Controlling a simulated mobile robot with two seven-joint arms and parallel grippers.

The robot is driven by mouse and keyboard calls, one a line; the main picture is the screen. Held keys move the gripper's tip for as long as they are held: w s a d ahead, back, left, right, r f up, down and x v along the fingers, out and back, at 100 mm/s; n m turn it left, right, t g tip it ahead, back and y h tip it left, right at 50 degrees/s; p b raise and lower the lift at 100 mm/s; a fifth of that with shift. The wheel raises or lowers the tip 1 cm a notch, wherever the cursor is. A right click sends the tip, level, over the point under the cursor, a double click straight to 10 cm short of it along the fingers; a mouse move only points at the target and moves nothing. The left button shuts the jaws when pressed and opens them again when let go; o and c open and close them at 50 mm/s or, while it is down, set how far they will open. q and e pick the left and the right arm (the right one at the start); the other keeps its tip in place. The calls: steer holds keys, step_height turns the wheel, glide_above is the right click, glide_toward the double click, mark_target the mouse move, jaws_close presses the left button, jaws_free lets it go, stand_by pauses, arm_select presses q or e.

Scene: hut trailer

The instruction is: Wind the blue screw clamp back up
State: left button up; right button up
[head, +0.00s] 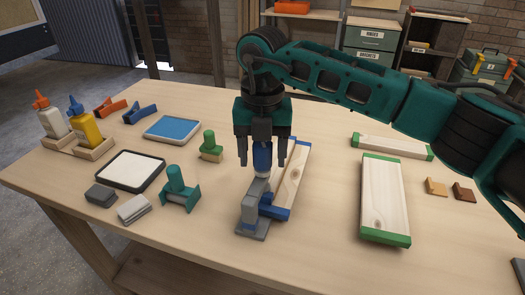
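The blue screw clamp stands upright on the bench, with a grey body (255,192) on a flat grey foot plate (252,230) and a blue handle (262,158) on top. It stands against the near end of a blue-ended wooden board (290,178); whether its jaw touches the board I cannot tell. My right gripper (261,160) points straight down over the clamp. Its two fingers are apart, one on each side of the blue handle, with visible gaps. The gripper hides the handle's top. My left gripper is not in view.
Green-ended boards (384,200) lie to the right. A green clamp-like tool (178,190), a green-handled stamp (210,147), a white pad tray (131,171) and a blue pad tray (172,128) lie left. Glue bottles (85,125) stand in a holder at far left. Bench front is clear.

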steer(key=c, duration=1)
steer(key=shift+n, duration=0.4)
